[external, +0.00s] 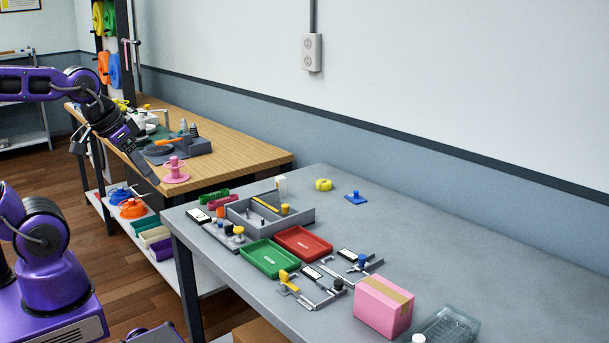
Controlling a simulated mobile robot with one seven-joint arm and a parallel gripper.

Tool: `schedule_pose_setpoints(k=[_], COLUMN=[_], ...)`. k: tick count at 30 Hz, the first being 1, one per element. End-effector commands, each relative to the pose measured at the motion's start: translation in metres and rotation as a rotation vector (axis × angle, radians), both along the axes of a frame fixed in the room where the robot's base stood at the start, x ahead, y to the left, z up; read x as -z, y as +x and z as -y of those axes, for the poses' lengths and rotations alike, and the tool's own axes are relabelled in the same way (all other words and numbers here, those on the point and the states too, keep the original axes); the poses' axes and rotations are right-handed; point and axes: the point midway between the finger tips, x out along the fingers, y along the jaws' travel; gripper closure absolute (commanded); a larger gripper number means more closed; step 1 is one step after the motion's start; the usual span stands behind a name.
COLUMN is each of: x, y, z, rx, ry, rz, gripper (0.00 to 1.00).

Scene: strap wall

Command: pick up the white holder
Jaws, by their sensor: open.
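My gripper (146,170) hangs at the left, angled down by the front edge of the wooden bench, close to a pink knobbed piece (175,170). It is open, with nothing seen between its fingers. I cannot tell for certain which thing is the white holder. A small white upright piece (281,183) stands at the back of the grey table, behind the grey divided tray, well to the right of my gripper. Some white pieces (152,119) also lie on the wooden bench behind my wrist, partly hidden and too small to make out.
The grey table (490,245) holds a grey tray (298,222), green tray (268,259), red tray (303,243), pink box (383,306) and clear bin (449,329). A dark grey block (186,147) sits on the wooden bench (240,152). The grey table's back right is clear.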

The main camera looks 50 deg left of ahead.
Motion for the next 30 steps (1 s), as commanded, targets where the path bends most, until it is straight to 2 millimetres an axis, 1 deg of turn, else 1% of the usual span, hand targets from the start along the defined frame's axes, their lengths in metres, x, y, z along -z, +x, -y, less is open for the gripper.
schedule_pose_setpoints(k=[4,5,6,7,16,19,23,26,29,30], x=[0.0,0.0,0.0,0.0,-0.001,-0.009,-0.033,-0.056,-0.082,-0.093], y=[0.0,0.0,0.0,0.0,0.001,0.008,0.03,0.055,0.087,0.102], z=[0.0,0.0,0.0,0.0,0.0,0.001,0.012,0.032,0.055,0.063], rx=[0.0,0.0,0.0,0.0,-0.002,-0.017,-0.056,-0.087,-0.114,-0.124], ry=[0.0,0.0,0.0,0.0,0.004,0.03,0.112,0.18,0.212,0.214], rz=[0.0,0.0,0.0,0.0,0.002,0.013,0.04,0.065,0.111,0.14], gripper=[0.41,0.39,0.32,0.28,0.28,0.28,0.28,0.28,0.28,0.28])
